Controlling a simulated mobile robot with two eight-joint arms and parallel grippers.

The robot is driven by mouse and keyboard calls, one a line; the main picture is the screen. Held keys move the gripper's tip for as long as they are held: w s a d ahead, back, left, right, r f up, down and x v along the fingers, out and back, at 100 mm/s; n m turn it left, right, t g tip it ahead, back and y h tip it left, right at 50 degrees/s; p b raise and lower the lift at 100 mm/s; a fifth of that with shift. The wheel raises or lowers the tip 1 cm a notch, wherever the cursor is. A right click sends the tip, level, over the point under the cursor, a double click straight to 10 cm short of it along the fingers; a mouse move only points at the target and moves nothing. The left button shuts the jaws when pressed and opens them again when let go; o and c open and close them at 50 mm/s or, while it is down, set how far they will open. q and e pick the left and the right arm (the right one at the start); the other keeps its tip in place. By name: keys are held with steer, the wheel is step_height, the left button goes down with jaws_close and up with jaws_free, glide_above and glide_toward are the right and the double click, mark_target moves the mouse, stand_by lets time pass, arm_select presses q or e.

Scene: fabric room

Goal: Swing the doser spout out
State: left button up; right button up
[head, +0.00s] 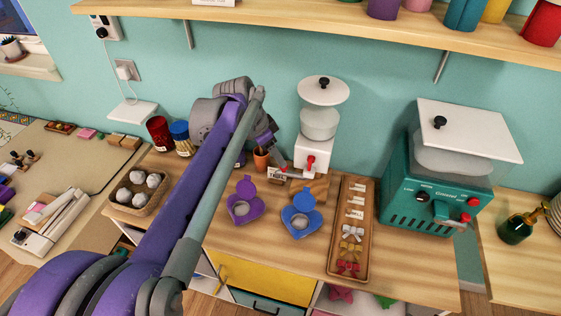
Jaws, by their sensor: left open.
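A white dispenser (314,152) with a clear hopper, a round white lid and a red knob stands at the back of the wooden counter. A larger teal machine (425,195) with a boxy hopper and white lid stands to its right. I cannot tell for sure which machine is the doser. My left gripper (268,137) is open, left of the white dispenser and apart from the teal machine. Its fingers are small and partly hidden by my arm. My right gripper is not in view.
A small terracotta pot (261,158) stands just below my left gripper. Purple (246,206) and blue (300,222) heart-shaped pieces lie in front. A long wooden tray (336,250) holds bows and small pieces. A basket (119,206) of white balls is left. A shelf (350,26) hangs above.

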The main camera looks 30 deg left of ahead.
mark_target(293, 174)
arm_select(q)
steer(key=x, duration=0.5)
jaws_close()
stand_by(1.4)
